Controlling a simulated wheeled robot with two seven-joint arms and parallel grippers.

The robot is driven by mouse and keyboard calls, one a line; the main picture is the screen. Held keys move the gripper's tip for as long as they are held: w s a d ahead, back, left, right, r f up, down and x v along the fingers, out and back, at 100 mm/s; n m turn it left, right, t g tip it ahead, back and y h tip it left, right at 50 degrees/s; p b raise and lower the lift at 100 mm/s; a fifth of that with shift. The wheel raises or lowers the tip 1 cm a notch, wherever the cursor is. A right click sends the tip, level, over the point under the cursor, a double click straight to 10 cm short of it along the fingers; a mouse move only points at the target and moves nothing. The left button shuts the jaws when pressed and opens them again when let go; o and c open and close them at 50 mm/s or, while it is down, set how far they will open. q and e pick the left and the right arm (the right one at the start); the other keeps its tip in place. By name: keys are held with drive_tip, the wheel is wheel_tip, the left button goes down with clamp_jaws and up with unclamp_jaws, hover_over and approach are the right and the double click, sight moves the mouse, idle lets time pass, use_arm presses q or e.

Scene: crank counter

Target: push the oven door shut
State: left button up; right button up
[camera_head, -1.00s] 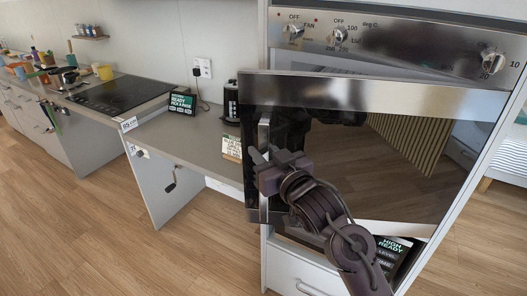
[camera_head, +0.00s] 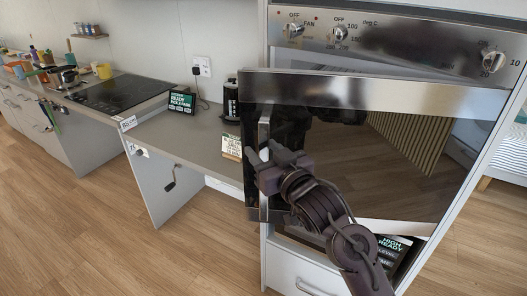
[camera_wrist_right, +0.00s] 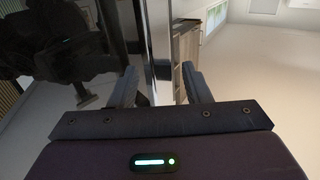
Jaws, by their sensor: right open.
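The oven door (camera_head: 400,150), dark glass with a steel top strip, stands partly open. Its left edge is swung out from the oven, and a gap shows above its top. A vertical bar handle (camera_head: 263,205) is at the door's left side. My right gripper (camera_head: 262,155) is open at this handle side. In the right wrist view the gripper's fingers (camera_wrist_right: 160,85) stand apart on either side of the door's steel edge (camera_wrist_right: 158,45), with dark glass to the left. Whether they touch it cannot be told. My left gripper is not in view.
The control panel (camera_head: 400,42) with several knobs is above the door. A drawer (camera_head: 292,268) is below. To the left are a counter (camera_head: 190,140) with a black canister (camera_head: 230,100), a small sign box (camera_head: 181,101) and a side crank (camera_head: 171,180). The wooden floor (camera_head: 100,240) is clear.

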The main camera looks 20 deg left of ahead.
drive_tip(key=b+v, duration=0.2)
drive_tip(key=v, duration=0.3)
drive_tip(key=shift+s+d+f, duration=0.1)
drive_tip(key=shift+s+d, duration=0.1)
drive_tip(key=shift+d, duration=0.05)
drive_tip(key=shift+v, duration=0.9)
drive_tip(key=shift+a, duration=0.1)
